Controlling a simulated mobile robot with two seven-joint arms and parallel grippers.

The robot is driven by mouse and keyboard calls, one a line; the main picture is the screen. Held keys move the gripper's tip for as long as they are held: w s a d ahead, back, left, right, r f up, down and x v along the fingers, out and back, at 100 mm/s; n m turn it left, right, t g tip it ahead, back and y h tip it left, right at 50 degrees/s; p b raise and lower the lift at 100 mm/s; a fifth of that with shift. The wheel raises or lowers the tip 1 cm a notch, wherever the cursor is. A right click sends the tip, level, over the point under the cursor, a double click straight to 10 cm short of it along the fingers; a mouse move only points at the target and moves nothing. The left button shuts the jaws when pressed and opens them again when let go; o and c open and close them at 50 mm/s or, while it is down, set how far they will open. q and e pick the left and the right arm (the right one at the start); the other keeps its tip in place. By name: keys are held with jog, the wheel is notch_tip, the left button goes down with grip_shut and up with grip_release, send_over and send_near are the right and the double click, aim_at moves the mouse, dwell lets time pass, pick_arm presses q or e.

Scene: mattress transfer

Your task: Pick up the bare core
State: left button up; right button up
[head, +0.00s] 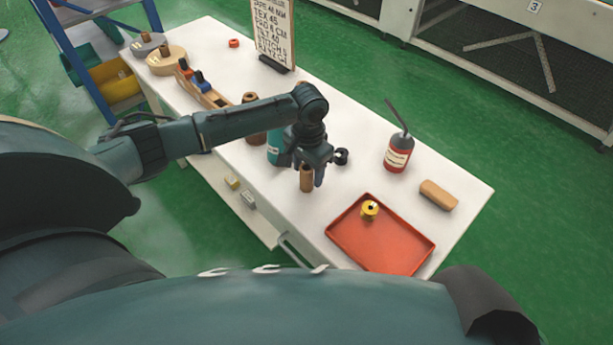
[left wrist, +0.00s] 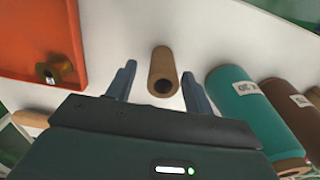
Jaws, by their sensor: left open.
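The bare core (head: 306,179) is a plain brown cardboard tube standing on the white table. In the left wrist view the bare core (left wrist: 163,72) shows its dark hollow end and lies between the two fingers. My left gripper (head: 311,180) is at the core, with its fingers apart. In the left wrist view my left gripper (left wrist: 158,88) is open, with a gap on each side of the core. My right gripper is not in view.
A teal spool (left wrist: 252,110) and a brown spool (left wrist: 290,105) stand close beside. A red tray (head: 345,243) holds a small yellow spool (head: 369,210). A sign (head: 273,32) stands behind.

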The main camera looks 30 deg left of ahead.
aim_at(306, 179)
pick_arm(q)
notch_tip(306, 179, down, 4)
jog(key=shift+s+a, duration=0.1)
jog(key=shift+a, duration=0.05)
jog(key=shift+c, duration=0.4)
jog(key=c, duration=1)
